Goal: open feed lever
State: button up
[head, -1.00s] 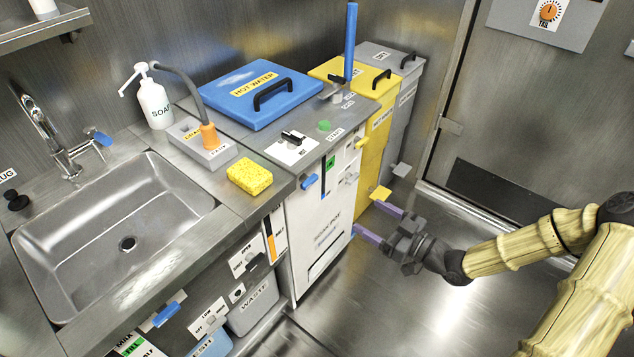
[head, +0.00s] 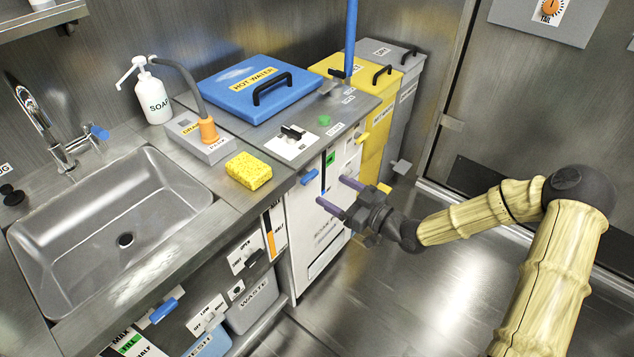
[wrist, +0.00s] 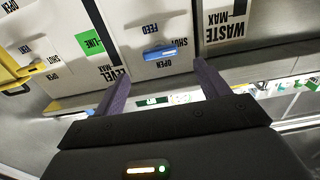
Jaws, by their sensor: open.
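The feed lever is a small blue handle (head: 311,179) on the upper front of the white cabinet (head: 305,215), below the counter edge. In the wrist view the blue handle (wrist: 165,53) sits on a white plate with upside-down FEED, OPEN and SHUT lettering. My gripper (head: 335,192) is open and empty, with its two purple fingers apart, in front of the white cabinet and right of the lever in the head view. In the wrist view the lever shows just beyond and between the fingertips of my gripper (wrist: 160,75), with no contact visible.
A yellow sponge (head: 249,170) lies on the counter above. A waste container (head: 252,305) stands lower left. Clear metal floor (head: 430,290) lies to the right.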

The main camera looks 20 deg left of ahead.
aim_at(312, 178)
jog(key=x, duration=0.6)
jog(key=shift+w+a+b, duration=0.1)
jog(key=shift+a+b, duration=0.2)
jog(key=shift+b, duration=0.1)
jog(key=shift+c, duration=0.2)
